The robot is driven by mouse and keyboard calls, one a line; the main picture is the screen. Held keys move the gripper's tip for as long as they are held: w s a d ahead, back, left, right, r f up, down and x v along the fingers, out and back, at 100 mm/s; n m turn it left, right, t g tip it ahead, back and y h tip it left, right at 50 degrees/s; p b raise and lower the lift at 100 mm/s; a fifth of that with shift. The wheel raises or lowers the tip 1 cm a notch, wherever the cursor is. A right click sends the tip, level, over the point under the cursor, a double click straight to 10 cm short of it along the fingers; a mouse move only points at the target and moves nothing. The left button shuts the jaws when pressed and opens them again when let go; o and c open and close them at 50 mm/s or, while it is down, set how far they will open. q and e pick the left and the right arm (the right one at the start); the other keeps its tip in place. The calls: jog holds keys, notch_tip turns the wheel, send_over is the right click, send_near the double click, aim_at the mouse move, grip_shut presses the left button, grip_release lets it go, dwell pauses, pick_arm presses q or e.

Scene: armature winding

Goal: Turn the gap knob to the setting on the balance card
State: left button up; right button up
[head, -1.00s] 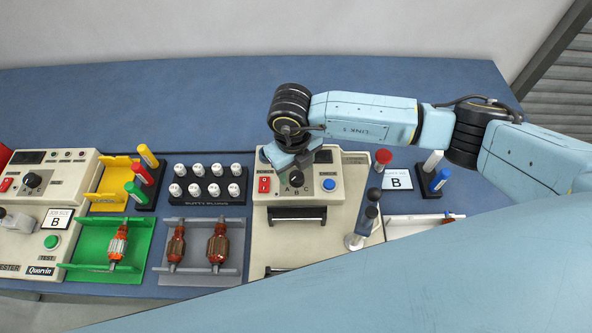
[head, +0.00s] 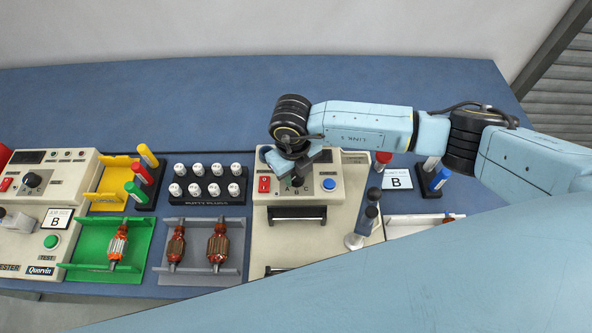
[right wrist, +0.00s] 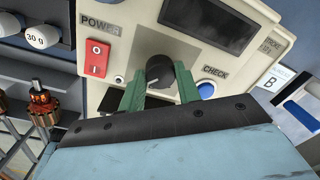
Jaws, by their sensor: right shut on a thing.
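The gap knob (right wrist: 160,72) is a dark round knob on the beige machine's panel, with a small light mark at its lower edge in the right wrist view. My right gripper (right wrist: 161,88) is shut on it, one green finger on each side. A card marked B (head: 397,179) stands right of the machine and shows partly in the right wrist view (right wrist: 271,81). I cannot tell which letter the knob points at. My left gripper is not in view.
A red power switch (head: 264,185) and blue check button (head: 328,184) flank the knob. A rack of white putty plugs (head: 206,195) stands left. Red and dark posts (head: 383,157) stand right. Another B card (head: 57,218) is at far left. The back of the blue bench is clear.

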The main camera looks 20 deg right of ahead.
aim_at(296, 179)
jog(key=n+b, duration=0.3)
jog(key=n, duration=0.1)
jog(key=shift+f, duration=0.1)
jog(key=shift+n+b, duration=1.65)
jog(key=shift+n, duration=0.65)
jog(key=o, duration=1)
jog(key=shift+r, duration=0.2)
jog(key=r, duration=1.3)
jog(key=shift+s+a+r, duration=0.1)
jog(key=shift+s+r, duration=0.05)
jog(key=shift+s, duration=0.25)
